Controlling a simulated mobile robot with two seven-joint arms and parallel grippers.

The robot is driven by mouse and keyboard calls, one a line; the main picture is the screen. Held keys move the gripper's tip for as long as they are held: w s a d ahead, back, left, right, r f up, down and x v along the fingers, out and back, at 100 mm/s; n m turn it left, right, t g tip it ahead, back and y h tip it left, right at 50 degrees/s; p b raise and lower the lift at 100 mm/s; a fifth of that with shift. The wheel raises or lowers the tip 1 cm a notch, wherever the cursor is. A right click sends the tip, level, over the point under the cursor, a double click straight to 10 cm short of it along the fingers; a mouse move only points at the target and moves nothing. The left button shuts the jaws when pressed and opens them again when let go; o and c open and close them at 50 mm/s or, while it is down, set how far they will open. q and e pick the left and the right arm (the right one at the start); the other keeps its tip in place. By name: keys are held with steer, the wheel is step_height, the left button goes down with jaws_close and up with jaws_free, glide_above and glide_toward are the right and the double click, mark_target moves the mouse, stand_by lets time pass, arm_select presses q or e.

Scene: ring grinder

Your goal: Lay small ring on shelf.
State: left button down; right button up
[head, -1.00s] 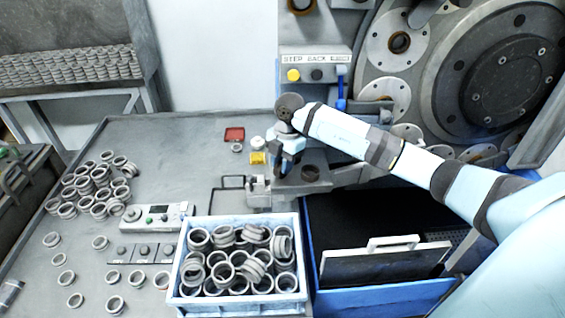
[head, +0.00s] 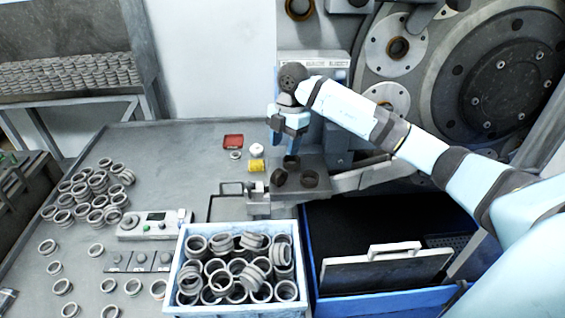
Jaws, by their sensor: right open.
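My right gripper (head: 289,140) is open above a grey metal shelf (head: 325,186) in front of the machine, with its fingers pointing down. Dark rings stand on the shelf: one at the left (head: 279,178), one at the right (head: 310,178), and a dark ring-like piece (head: 291,161) just below the fingers. I cannot tell whether the fingers touch that last piece. Which of them is the small ring is unclear from size alone. My left gripper is not in view.
A light blue crate (head: 176,291) full of grey rings stands in front. A blue bin (head: 385,296) with a white-handled panel is right of it. Loose rings (head: 90,205) cover the table's left side. A small control box (head: 155,224) sits between. The table's back left is clear.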

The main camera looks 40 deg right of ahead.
steer(key=r, duration=0.3)
steer(key=shift+w+d+r, duration=0.1)
steer(key=shift+d+r, duration=0.2)
steer(key=shift+r, duration=0.1)
